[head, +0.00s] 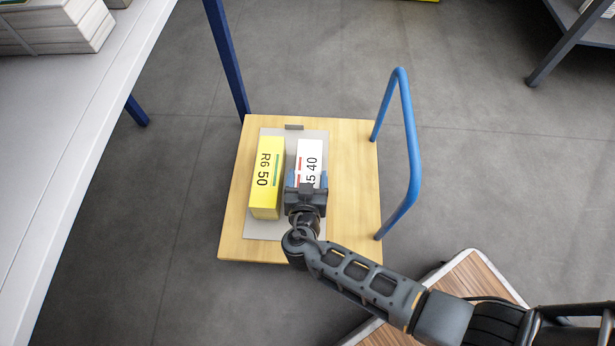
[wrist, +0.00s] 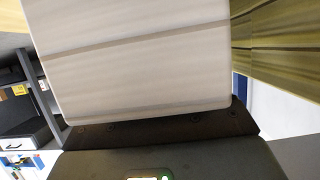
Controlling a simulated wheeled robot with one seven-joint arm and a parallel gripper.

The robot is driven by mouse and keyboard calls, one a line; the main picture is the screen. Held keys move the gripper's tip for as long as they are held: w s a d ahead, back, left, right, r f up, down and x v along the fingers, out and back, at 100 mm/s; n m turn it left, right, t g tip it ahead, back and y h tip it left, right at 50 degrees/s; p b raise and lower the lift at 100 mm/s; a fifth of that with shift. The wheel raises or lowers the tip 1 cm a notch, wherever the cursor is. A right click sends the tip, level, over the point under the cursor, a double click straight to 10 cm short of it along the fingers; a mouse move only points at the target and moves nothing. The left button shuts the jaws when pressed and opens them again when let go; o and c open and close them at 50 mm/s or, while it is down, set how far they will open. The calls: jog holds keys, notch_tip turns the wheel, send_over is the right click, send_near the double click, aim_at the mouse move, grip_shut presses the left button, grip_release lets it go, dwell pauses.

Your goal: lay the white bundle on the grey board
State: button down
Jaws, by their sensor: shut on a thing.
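The white bundle (head: 309,152), with a printed label and red marks, is at the grey board (head: 262,229) on the wooden trolley. My gripper (head: 306,186) is shut on its near end. The bundle fills much of the wrist view (wrist: 140,65), right at the dark jaws. In the head view it lies over the right part of the board, beside the yellow bundle (head: 266,175), with a narrow gap between them. My gripper hides the bundle's near end. I cannot tell whether its underside touches the board.
The wooden trolley deck (head: 350,160) has a blue handle (head: 409,140) on its right. A blue post (head: 226,55) rises at its back left corner. A white table (head: 70,130) with stacked papers (head: 55,28) is at left. A wood-topped platform (head: 470,285) is at lower right.

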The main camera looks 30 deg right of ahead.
jog(key=shift+w+f, duration=0.1)
jog(key=shift+f, duration=0.35)
jog(key=shift+c, duration=1.8)
grip_release()
jog(key=o, duration=0.4)
jog(key=shift+c, duration=0.2)
jog(key=shift+f, duration=0.15)
jog(key=shift+p+v, duration=1.15)
jog(key=shift+v, duration=2.85)
